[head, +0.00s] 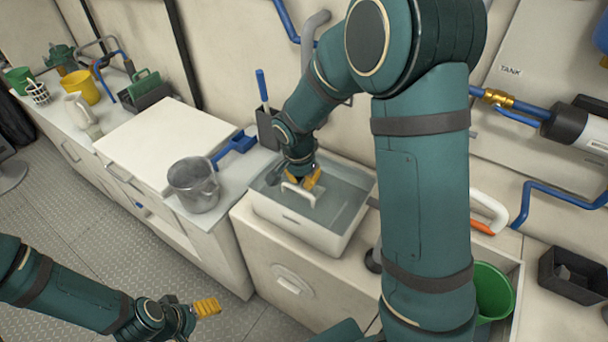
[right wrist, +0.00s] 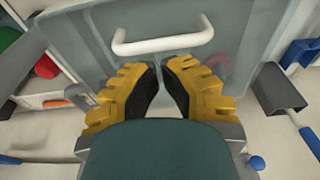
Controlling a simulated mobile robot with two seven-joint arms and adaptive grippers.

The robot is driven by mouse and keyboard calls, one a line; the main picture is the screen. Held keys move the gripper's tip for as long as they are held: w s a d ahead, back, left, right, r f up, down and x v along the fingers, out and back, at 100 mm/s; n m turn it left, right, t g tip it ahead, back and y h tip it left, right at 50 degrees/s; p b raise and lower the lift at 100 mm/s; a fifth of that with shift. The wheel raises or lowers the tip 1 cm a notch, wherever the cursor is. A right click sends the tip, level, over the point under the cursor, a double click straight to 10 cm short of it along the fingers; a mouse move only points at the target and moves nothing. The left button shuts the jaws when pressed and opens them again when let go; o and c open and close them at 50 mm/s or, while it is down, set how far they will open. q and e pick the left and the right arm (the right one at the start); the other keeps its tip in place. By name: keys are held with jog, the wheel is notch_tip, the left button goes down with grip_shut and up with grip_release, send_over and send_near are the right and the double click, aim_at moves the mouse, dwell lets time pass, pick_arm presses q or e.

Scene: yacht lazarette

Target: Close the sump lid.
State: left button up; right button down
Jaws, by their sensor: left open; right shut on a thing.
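The sump (head: 290,235) is a white box on the counter in the middle of the head view. A grey, see-through panel, which I take for the sump lid (head: 345,200), shows within its rim. A white bar handle (head: 298,193) stands on the panel; it also shows in the right wrist view (right wrist: 163,43). My right gripper (head: 302,186) is down at the handle, its yellow fingers (right wrist: 163,64) close beside the bar. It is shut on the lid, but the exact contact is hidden. My left gripper (head: 214,306) is open and empty, low over the floor.
A grey metal pot (head: 194,187) and a blue-handled tool (head: 236,145) are left of the sump. A green bucket (head: 493,290) and a dark tray (head: 573,275) are on the right. My right arm hides much of the counter's right side.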

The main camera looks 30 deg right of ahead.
jog(key=shift+f, duration=0.1)
jog(key=shift+s+a+f+b, duration=0.15)
jog(key=shift+a+f+b, duration=0.05)
jog(key=shift+f+b, duration=0.25)
jog(key=shift+s+a+f+b, duration=0.15)
jog(key=shift+a+f+b, duration=0.05)
jog(key=shift+f+b, duration=0.2)
jog(key=shift+s, duration=0.1)
